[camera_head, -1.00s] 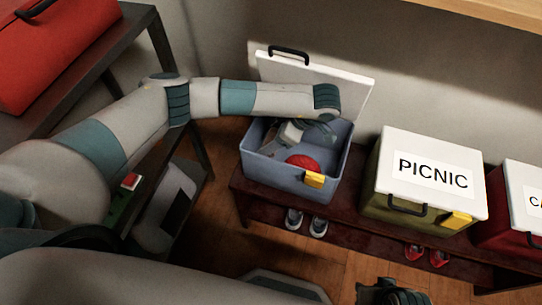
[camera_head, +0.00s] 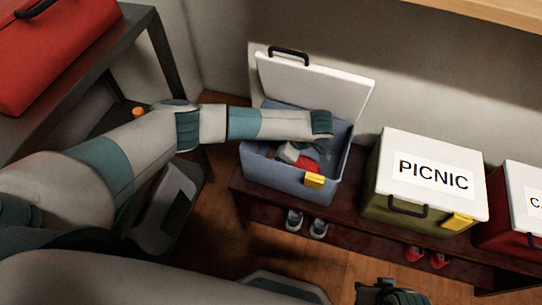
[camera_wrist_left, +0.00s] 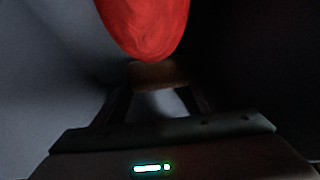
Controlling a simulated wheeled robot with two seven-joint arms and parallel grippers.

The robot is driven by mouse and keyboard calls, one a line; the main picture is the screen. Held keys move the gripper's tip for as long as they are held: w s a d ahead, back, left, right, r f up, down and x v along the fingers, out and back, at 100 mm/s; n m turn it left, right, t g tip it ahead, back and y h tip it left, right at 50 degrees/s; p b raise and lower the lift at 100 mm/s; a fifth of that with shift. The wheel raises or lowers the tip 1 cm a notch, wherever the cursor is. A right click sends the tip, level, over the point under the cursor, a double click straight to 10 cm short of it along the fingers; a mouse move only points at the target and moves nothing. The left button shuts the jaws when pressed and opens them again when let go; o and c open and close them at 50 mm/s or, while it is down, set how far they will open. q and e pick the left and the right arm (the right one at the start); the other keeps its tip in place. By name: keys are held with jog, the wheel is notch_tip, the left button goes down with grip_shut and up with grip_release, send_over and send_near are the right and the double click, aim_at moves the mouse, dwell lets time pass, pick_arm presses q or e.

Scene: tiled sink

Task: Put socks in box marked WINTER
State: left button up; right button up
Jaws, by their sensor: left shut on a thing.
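A blue-grey box (camera_head: 275,176) stands open on the dark bench in the head view, its white lid (camera_head: 335,90) tipped up behind it. No WINTER marking shows on it. My left gripper (camera_head: 303,160) is down inside the box, partly hidden by my wrist. A rounded red thing (camera_head: 309,164) lies in the box beside it. In the left wrist view the red thing (camera_wrist_left: 145,25) is just beyond my fingertips, and a brownish thing (camera_wrist_left: 158,75) spans between the fingers. I cannot tell whether either is socks. My right gripper (camera_head: 388,292) is dark and cut off at the bottom edge.
A green box marked PICNIC (camera_head: 420,215) and a red box (camera_head: 503,232) stand to the right, lids shut. Shoes (camera_head: 305,222) sit on the shelf below. A dark rack (camera_head: 95,65) with a red case (camera_head: 50,45) is at the left.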

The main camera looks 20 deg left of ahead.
pick_arm(q)
jog(key=shift+f, duration=0.65)
jog(key=shift+f, duration=0.1)
jog(key=o, duration=1)
jog(key=shift+o, duration=0.2)
jog(key=v, duration=1.2)
